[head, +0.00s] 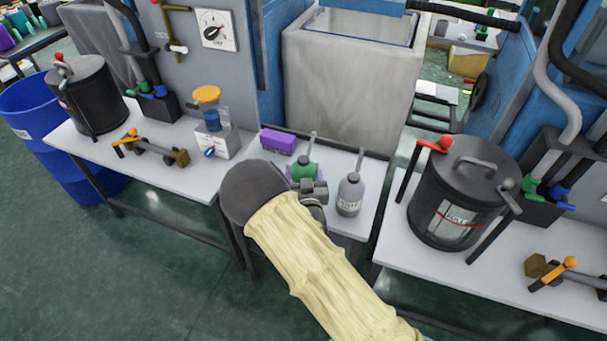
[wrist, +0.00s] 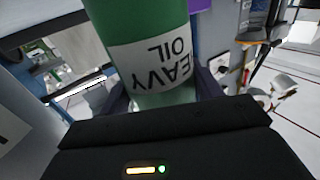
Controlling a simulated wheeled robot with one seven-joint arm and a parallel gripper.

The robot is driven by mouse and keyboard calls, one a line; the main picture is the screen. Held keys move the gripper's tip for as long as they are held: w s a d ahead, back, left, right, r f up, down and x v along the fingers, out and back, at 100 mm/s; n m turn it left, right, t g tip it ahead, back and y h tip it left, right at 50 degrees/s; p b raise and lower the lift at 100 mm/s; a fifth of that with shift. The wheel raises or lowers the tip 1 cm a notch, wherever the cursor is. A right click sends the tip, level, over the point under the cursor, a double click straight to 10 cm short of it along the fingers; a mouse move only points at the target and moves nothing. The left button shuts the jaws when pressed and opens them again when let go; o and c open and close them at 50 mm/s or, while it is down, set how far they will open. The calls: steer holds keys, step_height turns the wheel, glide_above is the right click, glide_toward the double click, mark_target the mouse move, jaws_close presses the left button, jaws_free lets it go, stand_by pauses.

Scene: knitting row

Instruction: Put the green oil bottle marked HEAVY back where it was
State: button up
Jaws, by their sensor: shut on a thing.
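The green oil bottle (head: 304,170) is at my gripper (head: 313,190) over the small middle table (head: 365,213). In the wrist view the green bottle (wrist: 150,30) fills the top middle, its white label reading "EAVY OIL" upside down. My gripper (wrist: 165,98) is shut on the bottle, a dark finger on each side of it. My arm hides the bottle's lower part in the head view, so I cannot tell whether its base touches the table. A grey oil bottle (head: 350,194) with a white label stands upright to the right, apart from the green one.
A purple box (head: 278,142) lies behind and left of the green bottle. A grey bin (head: 345,75) stands behind the table. A dispenser with an orange lid (head: 210,120) is on the left table. A black drum (head: 462,195) stands on the right table.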

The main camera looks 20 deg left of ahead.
steer(key=shift+f, duration=0.35)
steer(key=shift+f, duration=0.15)
steer(key=o, duration=1.2)
steer(key=shift+s, duration=0.1)
steer(key=b+v, duration=0.1)
steer(key=v, duration=1)
steer(key=shift+s+d, duration=0.15)
steer(key=shift+s, duration=0.25)
